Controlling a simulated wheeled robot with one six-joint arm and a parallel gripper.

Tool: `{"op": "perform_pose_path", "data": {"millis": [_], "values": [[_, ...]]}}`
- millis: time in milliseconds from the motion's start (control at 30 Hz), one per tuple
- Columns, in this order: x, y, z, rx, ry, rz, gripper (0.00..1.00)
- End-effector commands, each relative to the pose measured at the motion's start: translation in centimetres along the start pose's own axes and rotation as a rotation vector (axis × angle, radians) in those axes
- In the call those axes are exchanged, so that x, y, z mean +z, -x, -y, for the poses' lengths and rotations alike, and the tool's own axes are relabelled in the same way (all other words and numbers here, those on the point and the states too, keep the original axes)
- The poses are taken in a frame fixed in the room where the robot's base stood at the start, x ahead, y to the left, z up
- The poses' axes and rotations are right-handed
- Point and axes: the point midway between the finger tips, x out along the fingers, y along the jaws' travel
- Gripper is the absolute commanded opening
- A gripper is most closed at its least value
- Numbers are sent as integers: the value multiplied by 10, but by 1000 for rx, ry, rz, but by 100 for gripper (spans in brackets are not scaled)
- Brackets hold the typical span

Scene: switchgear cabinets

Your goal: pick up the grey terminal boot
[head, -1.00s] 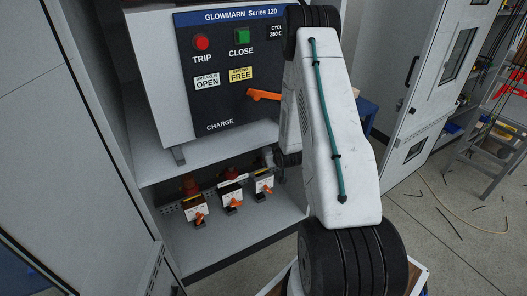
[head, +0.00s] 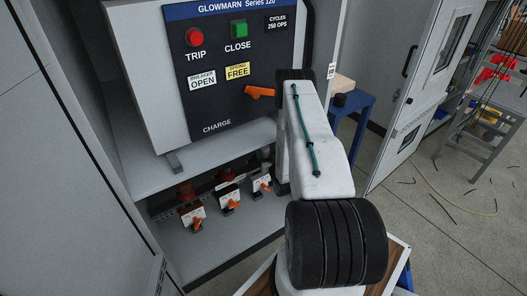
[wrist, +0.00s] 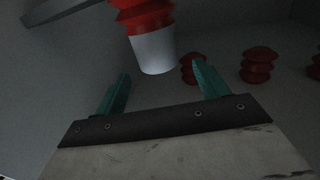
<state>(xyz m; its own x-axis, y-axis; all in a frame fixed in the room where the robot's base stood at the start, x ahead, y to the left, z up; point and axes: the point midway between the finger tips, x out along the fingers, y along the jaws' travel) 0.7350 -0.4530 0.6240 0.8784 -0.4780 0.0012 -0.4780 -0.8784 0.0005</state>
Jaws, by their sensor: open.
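The grey terminal boot (wrist: 154,50) is a pale grey, slightly tapered cup on the end of a red ribbed insulator (wrist: 145,16), at the top middle of the wrist view. My gripper (wrist: 162,70) is open, with its two teal fingers apart and nothing held between them. In the picture the boot lies above and between the fingertips; I cannot tell how far ahead of them it is. In the head view my gripper is hidden behind my white arm, and I cannot make out the boot for certain.
More red insulators (wrist: 257,65) stand to the right in the wrist view. In the head view, several orange-handled devices with white labels (head: 229,199) line the lower compartment below the breaker panel (head: 225,100). A cabinet side wall closes the left. A blue table (head: 352,112) stands behind my arm.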

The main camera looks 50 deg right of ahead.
Motion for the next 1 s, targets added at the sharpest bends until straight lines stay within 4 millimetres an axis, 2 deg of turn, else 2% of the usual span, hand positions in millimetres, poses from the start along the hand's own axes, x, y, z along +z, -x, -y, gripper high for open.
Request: {"op": "perform_pose_path", "data": {"millis": [100, 200, 433, 467, 600, 633, 1000], "values": [[-1, -18, 1, -2, 0, -1, 73], [-1, -26, 1, -2, 0, 0, 73], [0, -28, 0, -1, -1, 1, 73], [0, -28, 0, -1, -1, 1, 70], [0, -28, 0, -1, -1, 1, 31], [0, -28, 0, -1, -1, 1, 25], [-3, -28, 0, -1, 0, 1, 24]]}}
